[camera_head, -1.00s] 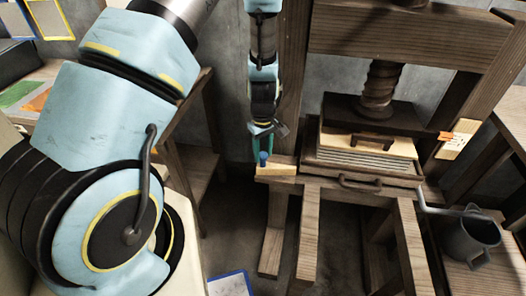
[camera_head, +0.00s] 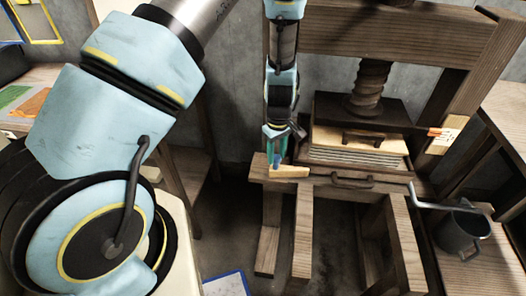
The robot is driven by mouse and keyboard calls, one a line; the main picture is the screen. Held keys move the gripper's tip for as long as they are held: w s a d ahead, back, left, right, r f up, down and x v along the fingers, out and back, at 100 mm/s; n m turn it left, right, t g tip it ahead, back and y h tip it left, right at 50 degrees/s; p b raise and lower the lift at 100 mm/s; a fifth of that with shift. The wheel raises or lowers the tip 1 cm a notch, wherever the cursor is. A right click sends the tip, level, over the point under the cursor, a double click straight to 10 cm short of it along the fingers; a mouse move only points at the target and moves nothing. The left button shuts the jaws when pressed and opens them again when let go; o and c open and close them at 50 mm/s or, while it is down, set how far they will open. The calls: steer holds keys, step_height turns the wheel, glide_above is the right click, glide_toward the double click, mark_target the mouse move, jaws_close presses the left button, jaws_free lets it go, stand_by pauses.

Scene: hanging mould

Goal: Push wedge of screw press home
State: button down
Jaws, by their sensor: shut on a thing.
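The screw press is a dark wooden frame with a thick wooden screw (camera_head: 370,88) over a dark pressing board (camera_head: 350,106). Below the board lie a pale board and a stack of sheets (camera_head: 356,150). The wedge (camera_head: 291,172) is a pale wooden piece with a blue knob, lying on the press's beam at the left of the stack. My gripper (camera_head: 276,160) points down from above and is shut on the wedge at its blue knob. The fingers partly hide the knob. The wedge's right end lies close to the tray edge; whether they touch cannot be told.
The left press post rises behind my arm. A dark handle (camera_head: 352,180) sticks out at the press front. A grey metal can (camera_head: 462,236) stands on the right bench. A blue-edged sheet (camera_head: 226,285) lies on the floor. A side table (camera_head: 40,100) is at the left.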

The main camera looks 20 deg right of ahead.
steer(key=shift+s+d, duration=0.1)
steer(key=shift+d, duration=0.15)
steer(key=shift+c, duration=2.3)
jaws_free()
step_height(320, 180, up, 11)
steer(key=b, duration=0.2)
steer(key=w+a+r+m, duration=0.1)
steer(key=w+a+r, duration=0.15)
steer(key=a, duration=0.45)
steer(key=w+a+r, duration=0.1)
steer(key=a+r, duration=0.3)
steer(key=a, duration=0.3)
steer(key=s+a+r+m, duration=0.1)
steer(key=s+a+r, duration=0.1)
steer(key=a, duration=0.6)
steer(key=s+a+r+m+t, duration=0.1)
steer(key=a+r, duration=0.3)
steer(key=a, duration=0.5)
steer(key=shift+s+a+m+t, duration=0.3)
steer(key=shift+s+m, duration=0.35)
steer(key=shift+m, duration=0.05)
